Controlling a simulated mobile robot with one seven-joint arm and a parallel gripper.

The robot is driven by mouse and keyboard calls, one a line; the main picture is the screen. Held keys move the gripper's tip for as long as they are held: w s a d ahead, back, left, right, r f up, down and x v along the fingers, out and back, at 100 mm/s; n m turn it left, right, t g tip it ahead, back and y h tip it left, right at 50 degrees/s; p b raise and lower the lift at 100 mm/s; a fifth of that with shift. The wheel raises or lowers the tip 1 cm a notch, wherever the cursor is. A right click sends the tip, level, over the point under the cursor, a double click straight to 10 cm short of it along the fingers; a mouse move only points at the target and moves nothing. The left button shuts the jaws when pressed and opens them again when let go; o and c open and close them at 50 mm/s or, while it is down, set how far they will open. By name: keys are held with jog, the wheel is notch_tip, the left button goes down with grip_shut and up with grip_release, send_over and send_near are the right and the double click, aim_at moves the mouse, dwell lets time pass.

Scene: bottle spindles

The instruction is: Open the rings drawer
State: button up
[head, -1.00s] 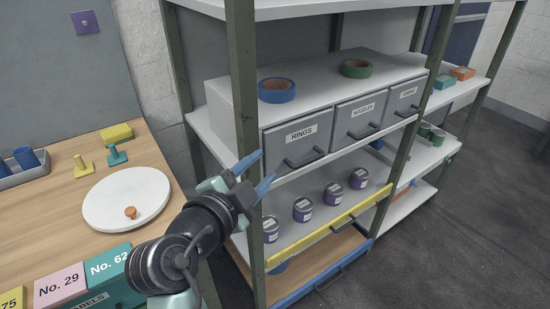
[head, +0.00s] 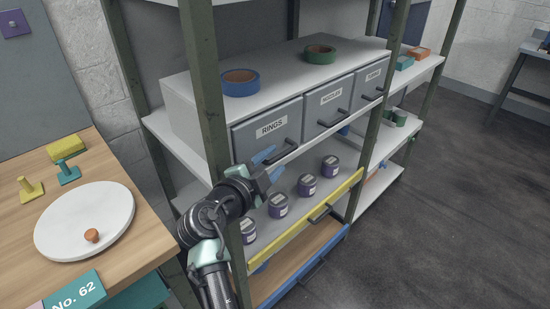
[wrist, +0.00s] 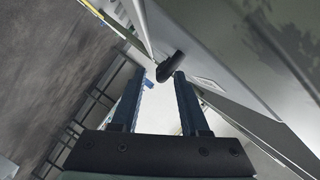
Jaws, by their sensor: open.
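The rings drawer (head: 268,128) is a grey front labelled RINGS, leftmost of three in the grey cabinet, and looks shut. Its dark bar handle (head: 284,151) runs along the lower part of the front. My gripper (head: 269,164) is open and empty, with blue fingers, just below and in front of this handle. In the wrist view a dark handle (wrist: 171,67) shows just beyond the fingertips, nearer the right finger. I cannot tell from it whether the handle lies between the fingers or touches one.
Purple-labelled jars (head: 278,206) stand on the shelf below, behind a yellow front rail (head: 310,217). Blue tape (head: 240,82) and green tape (head: 319,55) lie on the cabinet. The floor (head: 450,180) at right is clear.

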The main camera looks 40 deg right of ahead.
jog(key=shift+x, duration=0.8)
jog(key=shift+c, duration=0.3)
grip_shut()
jog(key=shift+f, duration=0.1)
dwell(0.6)
